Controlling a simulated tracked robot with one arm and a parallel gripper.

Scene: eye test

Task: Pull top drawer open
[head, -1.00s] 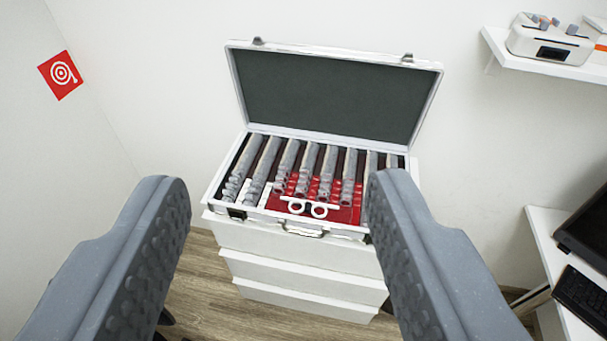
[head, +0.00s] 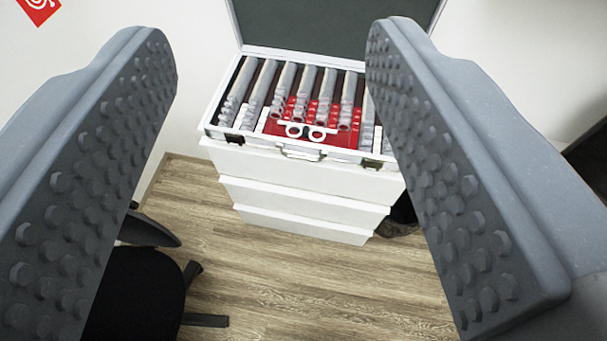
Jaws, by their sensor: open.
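A white drawer cabinet stands against the wall beyond my fingers, with several drawers stacked below its top. The top drawer (head: 300,174) is closed, its front just under the open case. My gripper (head: 270,45) is open and empty. Its two grey, bumpy fingers stand wide apart at the left and right of the picture, in front of the cabinet and not visibly touching it. The right finger overlaps the case's right edge in the picture.
An open trial-lens case (head: 292,150) with a dark lid (head: 335,25) sits on the cabinet. A black chair (head: 135,290) stands on the wooden floor at lower left. A dark bag-like object (head: 399,218) lies right of the cabinet. The floor before the cabinet is clear.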

